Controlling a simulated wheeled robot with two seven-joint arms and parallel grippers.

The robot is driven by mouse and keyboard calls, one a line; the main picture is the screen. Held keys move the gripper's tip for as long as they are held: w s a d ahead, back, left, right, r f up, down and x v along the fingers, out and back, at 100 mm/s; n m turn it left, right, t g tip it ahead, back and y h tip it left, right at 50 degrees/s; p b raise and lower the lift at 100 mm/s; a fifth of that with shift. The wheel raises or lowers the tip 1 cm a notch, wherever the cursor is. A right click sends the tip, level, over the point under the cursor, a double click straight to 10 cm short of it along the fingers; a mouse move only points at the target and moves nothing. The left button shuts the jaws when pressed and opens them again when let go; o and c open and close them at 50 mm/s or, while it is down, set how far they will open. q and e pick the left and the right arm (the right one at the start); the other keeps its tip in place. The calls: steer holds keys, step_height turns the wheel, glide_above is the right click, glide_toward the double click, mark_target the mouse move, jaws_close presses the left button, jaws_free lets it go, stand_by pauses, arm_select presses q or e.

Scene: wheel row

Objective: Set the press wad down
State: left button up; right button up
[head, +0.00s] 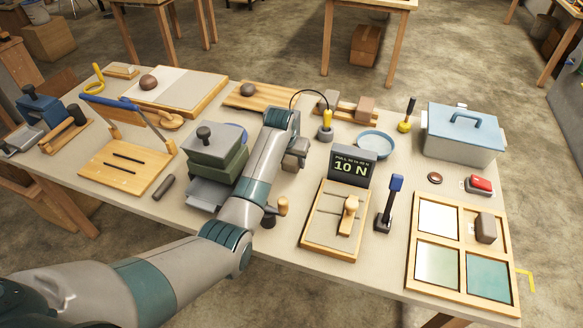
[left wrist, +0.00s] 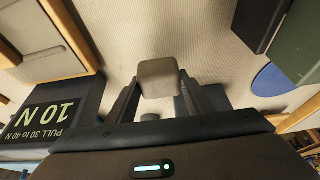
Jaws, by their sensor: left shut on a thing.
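My left gripper (head: 296,153) reaches over the middle of the table, between the green-grey press (head: 214,160) and the display that reads 10 N (head: 352,168). In the left wrist view its jaws (left wrist: 158,90) are shut on a small grey-brown block, which I take for the press wad (left wrist: 159,77). Pale table top shows beyond the block. I cannot tell whether the block touches the table. My right gripper is not in view.
A wooden-framed board with a peg (head: 338,222) and a blue-topped lever (head: 390,203) stand right of my forearm. A blue round dish (head: 375,144) and a yellow-and-grey tool (head: 325,125) are behind. A framed tray (head: 411,275) holds another brown block (head: 486,229).

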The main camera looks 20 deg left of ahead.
mark_target(291, 167)
arm_select(q)
steer(key=shift+f, duration=1.75)
steer(key=shift+f, duration=0.15)
steer(key=o, duration=1.2)
steer(key=shift+r, duration=0.25)
steer(key=v, duration=1.1)
steer(key=shift+s+r+b, duration=0.15)
steer(key=shift+r+b, duration=0.15)
steer(key=shift+r, duration=0.1)
